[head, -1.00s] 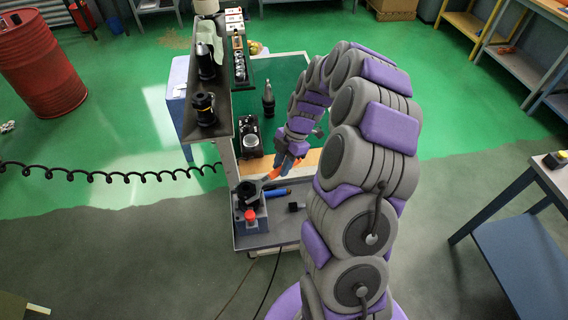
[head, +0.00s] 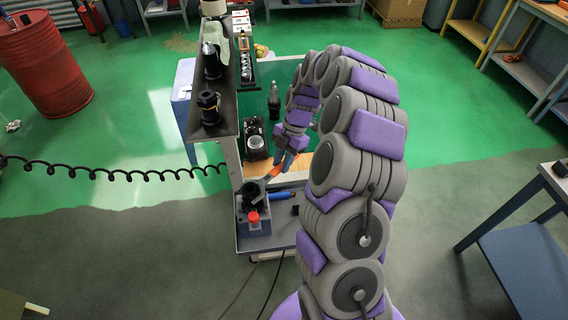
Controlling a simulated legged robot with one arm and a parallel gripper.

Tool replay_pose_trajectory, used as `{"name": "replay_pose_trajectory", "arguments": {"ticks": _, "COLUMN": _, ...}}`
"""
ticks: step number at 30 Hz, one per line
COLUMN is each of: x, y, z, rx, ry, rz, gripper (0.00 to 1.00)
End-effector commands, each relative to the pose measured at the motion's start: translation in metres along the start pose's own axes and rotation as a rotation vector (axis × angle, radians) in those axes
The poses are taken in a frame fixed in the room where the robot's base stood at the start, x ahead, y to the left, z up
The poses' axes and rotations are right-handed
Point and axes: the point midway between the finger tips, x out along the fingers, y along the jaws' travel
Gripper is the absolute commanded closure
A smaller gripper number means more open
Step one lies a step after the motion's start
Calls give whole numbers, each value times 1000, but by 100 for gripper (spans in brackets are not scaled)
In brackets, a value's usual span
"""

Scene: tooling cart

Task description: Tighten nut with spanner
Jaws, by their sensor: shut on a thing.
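My gripper (head: 281,166) is small and partly hidden by its own wrist above the near part of the tooling cart. It is shut on a spanner (head: 272,174) with an orange handle. The spanner's grey end reaches down left toward a black round fixture (head: 252,194) on a grey-blue block with a red knob (head: 254,217). The nut is too small and dark to make out. I cannot tell whether the spanner touches it.
A blue-handled tool (head: 281,195) and a small black block lie on the cart's lower tray (head: 275,238). A black device (head: 256,141) and a dark pointed bottle (head: 274,103) stand farther back. A raised shelf (head: 228,122) with black cylinders borders the left. A workbench stands at right.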

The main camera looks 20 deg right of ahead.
Motion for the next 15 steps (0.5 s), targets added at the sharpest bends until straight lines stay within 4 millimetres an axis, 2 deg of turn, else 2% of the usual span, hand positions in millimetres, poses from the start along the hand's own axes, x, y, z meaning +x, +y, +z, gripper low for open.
{"name": "replay_pose_trajectory", "arguments": {"ticks": 15, "x": 0, "y": 7, "z": -1, "rx": -47, "ry": 1, "rz": -19, "gripper": 100}}
